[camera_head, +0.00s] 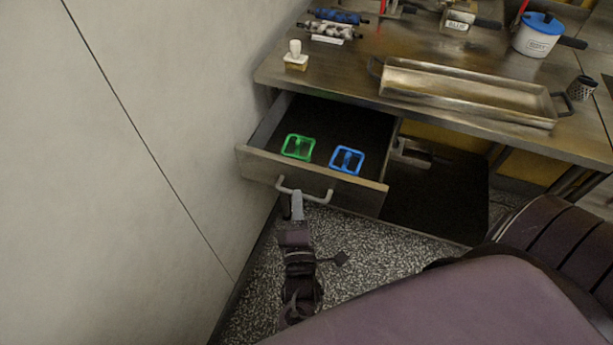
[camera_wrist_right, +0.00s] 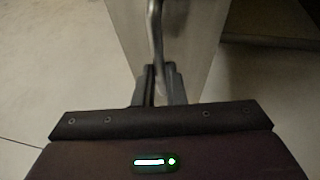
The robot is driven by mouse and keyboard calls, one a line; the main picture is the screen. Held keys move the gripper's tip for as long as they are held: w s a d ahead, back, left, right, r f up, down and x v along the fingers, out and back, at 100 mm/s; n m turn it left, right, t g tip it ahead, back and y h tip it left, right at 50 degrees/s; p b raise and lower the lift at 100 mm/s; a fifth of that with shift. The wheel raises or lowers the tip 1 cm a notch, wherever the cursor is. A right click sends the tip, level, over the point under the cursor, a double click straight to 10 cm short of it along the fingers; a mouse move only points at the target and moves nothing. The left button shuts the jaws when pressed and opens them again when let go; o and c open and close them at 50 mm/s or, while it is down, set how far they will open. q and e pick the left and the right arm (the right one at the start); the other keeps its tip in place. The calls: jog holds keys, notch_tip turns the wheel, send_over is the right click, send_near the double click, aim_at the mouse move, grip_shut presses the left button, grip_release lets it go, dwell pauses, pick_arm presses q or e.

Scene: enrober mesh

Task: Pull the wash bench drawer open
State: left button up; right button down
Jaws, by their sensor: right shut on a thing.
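The wash bench drawer (camera_head: 330,184) stands well open under the bench top, its dark inside showing. A green frame-shaped piece (camera_head: 298,147) and a blue one (camera_head: 347,160) lie in it. A grey bar handle (camera_head: 318,198) is on the drawer front. My right gripper (camera_head: 297,206) is at the left part of this handle and shut on it. In the right wrist view the handle (camera_wrist_right: 155,40) runs down between the two fingers (camera_wrist_right: 159,85). My left gripper is not in view.
The wash bench (camera_head: 340,75) carries a long metal tray (camera_head: 465,92), a white pot with a blue lid (camera_head: 541,34), a dark patterned cup (camera_head: 582,88), a small stamp-like piece (camera_head: 296,56) and rollers (camera_head: 333,31). A pale wall (camera_head: 130,150) stands close on the left. Speckled floor (camera_head: 365,255) lies before the drawer.

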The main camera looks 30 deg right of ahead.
jog(key=shift+s+a+p, duration=0.35)
jog(key=shift+s+a, duration=1.2)
jog(key=shift+a, duration=0.25)
jog(key=c, duration=1.5)
grip_release()
